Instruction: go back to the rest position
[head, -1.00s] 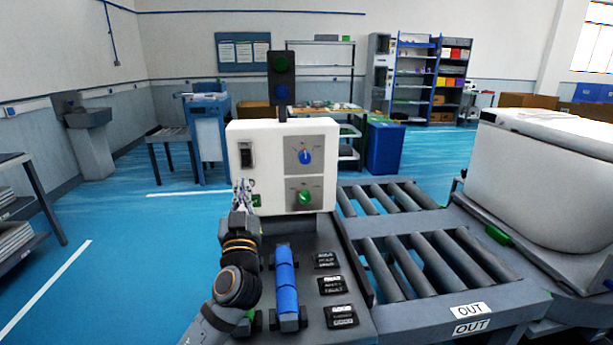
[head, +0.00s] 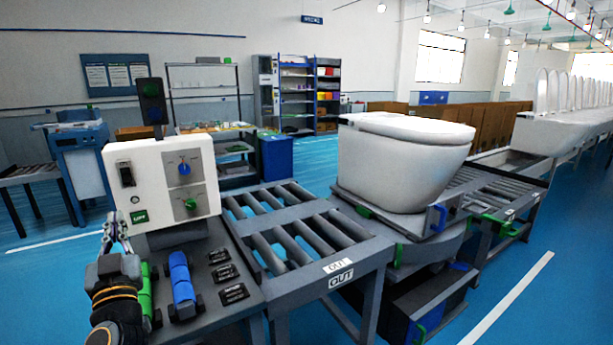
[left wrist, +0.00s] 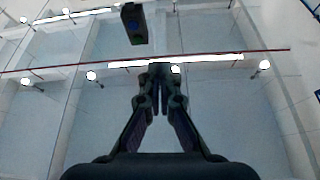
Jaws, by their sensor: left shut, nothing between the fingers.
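My left gripper (head: 111,228) is in the lower left of the head view, pointing up in front of the left edge of the white control box (head: 160,178). In the left wrist view my left gripper (left wrist: 160,72) has its fingertips together with nothing between them, against the ceiling. The box carries a blue knob (head: 184,168), a green knob (head: 191,204) and a black switch (head: 126,174). I cannot tell whether the gripper touches the box. My right gripper is in neither view.
A white toilet (head: 398,165) sits on a stand farther right. A signal light (head: 152,102) rises behind the box.

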